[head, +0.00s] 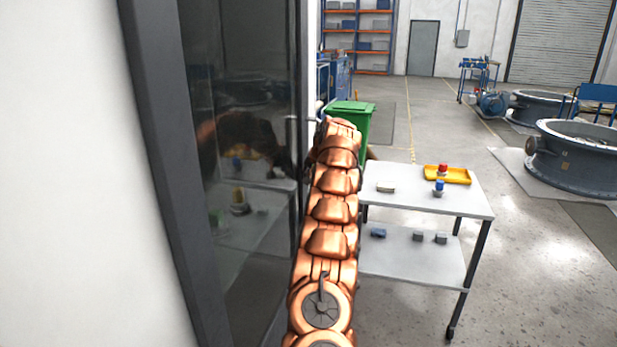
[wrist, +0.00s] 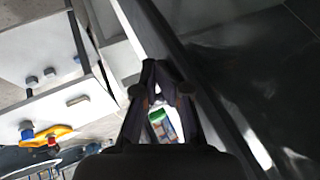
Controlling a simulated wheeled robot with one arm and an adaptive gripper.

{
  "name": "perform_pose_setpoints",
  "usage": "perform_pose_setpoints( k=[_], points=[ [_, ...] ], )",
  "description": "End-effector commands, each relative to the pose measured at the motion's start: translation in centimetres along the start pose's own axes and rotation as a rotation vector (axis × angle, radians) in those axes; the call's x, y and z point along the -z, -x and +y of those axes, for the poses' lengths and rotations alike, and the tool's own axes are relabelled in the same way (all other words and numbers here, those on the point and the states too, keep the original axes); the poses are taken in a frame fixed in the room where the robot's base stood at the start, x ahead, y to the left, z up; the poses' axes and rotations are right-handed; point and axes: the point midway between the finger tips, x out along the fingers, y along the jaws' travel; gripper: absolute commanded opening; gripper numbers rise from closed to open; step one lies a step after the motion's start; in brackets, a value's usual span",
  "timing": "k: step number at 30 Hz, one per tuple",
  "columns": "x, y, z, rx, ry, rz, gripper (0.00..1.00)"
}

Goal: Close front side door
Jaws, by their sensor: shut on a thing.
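The front side door (head: 235,75) has a dark glass pane in a grey frame and fills the left of the head view. It also shows in the wrist view (wrist: 255,70), at the right, with its edge running diagonally past the fingers. A slim metal handle (head: 291,128) stands at the door's far edge. My copper arm reaches forward alongside the door and hides most of the grip in the head view. In the wrist view my gripper (wrist: 165,72) has its dark fingers drawn together at the door's edge, shut on the handle. The exact contact is hard to see.
A grey two-shelf cart (head: 410,203) stands right of my arm, with a yellow tray (head: 458,176) and small parts on it. A green bin (head: 352,117) is beyond the arm. A pale wall (head: 70,180) is at left. Open floor lies right of the cart.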

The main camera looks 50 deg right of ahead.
Motion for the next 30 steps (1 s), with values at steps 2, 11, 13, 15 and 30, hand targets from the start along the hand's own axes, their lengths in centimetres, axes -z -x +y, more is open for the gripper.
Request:
perform_pose_setpoints(
  k=[2,11,13,15,30],
  points=[
    [-0.5,-0.4,-1.4,0.015,0.013,-0.007,0.00],
    [-0.6,-0.4,-1.6,0.016,0.017,-0.008,0.00],
    [-0.6,-0.3,-1.7,0.016,0.017,-0.008,0.00],
    [-0.6,0.0,-1.7,0.016,0.017,-0.008,0.00],
    [0.0,6.5,-0.4,0.009,0.004,0.001,0.00]
  ],
)
